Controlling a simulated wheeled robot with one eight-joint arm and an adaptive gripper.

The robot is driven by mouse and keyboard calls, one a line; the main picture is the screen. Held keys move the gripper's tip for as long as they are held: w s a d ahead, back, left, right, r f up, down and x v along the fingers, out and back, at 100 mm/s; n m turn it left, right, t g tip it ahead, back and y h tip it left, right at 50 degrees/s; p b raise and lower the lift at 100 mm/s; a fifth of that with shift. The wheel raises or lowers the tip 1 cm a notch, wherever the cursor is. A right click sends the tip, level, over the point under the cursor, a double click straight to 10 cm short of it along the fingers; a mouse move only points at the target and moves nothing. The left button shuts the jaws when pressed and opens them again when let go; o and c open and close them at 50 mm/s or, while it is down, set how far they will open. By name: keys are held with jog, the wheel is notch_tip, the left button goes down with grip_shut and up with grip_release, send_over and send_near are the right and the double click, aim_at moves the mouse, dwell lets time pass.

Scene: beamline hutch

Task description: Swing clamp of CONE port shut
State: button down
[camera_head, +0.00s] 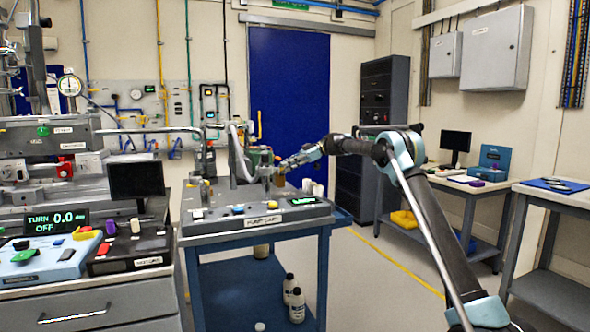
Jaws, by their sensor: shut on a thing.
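My gripper (286,164) reaches in from the right over the pump cart (265,220). It is shut on a small part at the right side of the pump unit (258,160) on the cart's top. That part is too small to make out, and the fingers partly hide it. A brownish piece (279,180) shows just below the fingertips. A grey curved hose (238,150) stands left of the unit. I cannot read a CONE label or tell how far the clamp is swung.
A bench with control boxes (130,240) and a small dark screen (136,180) stands left of the cart. White bottles (297,305) stand on the cart's lower shelf. A dark cabinet (375,120) and desks are behind and right. The floor right of the cart is clear.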

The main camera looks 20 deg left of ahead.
jog(key=shift+w, duration=0.25)
dwell(0.3)
jog(key=c, duration=1.9)
grip_release()
jog(key=shift+o, duration=0.6)
jog(key=shift+s, duration=0.1)
jog(key=v, duration=1.2)
